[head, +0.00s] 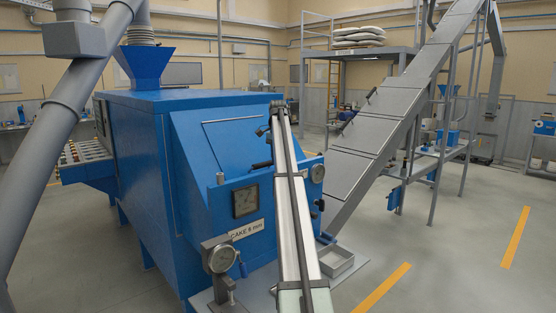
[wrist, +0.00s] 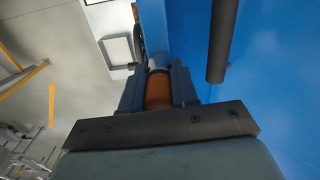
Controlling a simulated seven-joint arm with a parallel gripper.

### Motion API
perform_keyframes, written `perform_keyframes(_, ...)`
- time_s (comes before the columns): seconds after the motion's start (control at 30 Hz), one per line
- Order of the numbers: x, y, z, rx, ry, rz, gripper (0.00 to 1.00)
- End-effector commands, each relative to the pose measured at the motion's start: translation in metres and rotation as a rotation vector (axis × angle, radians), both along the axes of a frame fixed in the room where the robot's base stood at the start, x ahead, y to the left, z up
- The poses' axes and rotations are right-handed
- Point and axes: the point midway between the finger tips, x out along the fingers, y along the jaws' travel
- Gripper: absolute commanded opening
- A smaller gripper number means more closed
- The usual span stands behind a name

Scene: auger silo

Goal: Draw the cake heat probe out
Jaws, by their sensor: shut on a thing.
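My gripper (wrist: 157,78) is in the middle of the wrist view, its two dark fingers shut on an orange-brown round grip. I take this grip to be the cake heat probe (wrist: 158,92). A pale piece shows just beyond the grip. The blue press (head: 140,150) fills the right of the wrist view, close beside the fingers. Its sloped front carries dials and a CAKE 6 mm label (head: 247,230) in the head view. There, my arm crosses the front and I cannot make out the gripper or probe. How deep the probe sits is hidden.
A dark round bar (wrist: 222,40) runs along the blue face, right of my fingers. A pale open tray (head: 336,262) stands low at the press's right. A gauge on a stand (head: 220,257) is at the front left. A grey inclined conveyor (head: 400,105) rises behind. The floor at right is clear.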

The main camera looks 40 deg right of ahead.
Motion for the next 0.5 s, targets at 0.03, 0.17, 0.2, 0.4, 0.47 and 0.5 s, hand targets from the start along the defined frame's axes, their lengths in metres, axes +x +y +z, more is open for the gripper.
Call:
perform_keyframes(0.03,0.0002,-0.0001,0.0012,0.000,-0.001,0.000,0.00)
perform_keyframes(0.17,0.0003,-0.0001,0.0034,0.000,-0.001,0.000,0.00)
perform_keyframes(0.2,0.0003,-0.0001,0.0041,0.000,-0.001,0.000,0.00)
perform_keyframes(0.4,0.0003,-0.0001,0.0075,0.000,-0.001,0.000,0.00)
perform_keyframes(0.47,0.0003,-0.0001,0.0085,0.000,-0.001,0.000,0.00)
perform_keyframes(0.5,0.0003,-0.0001,0.0092,0.000,-0.001,0.000,0.00)
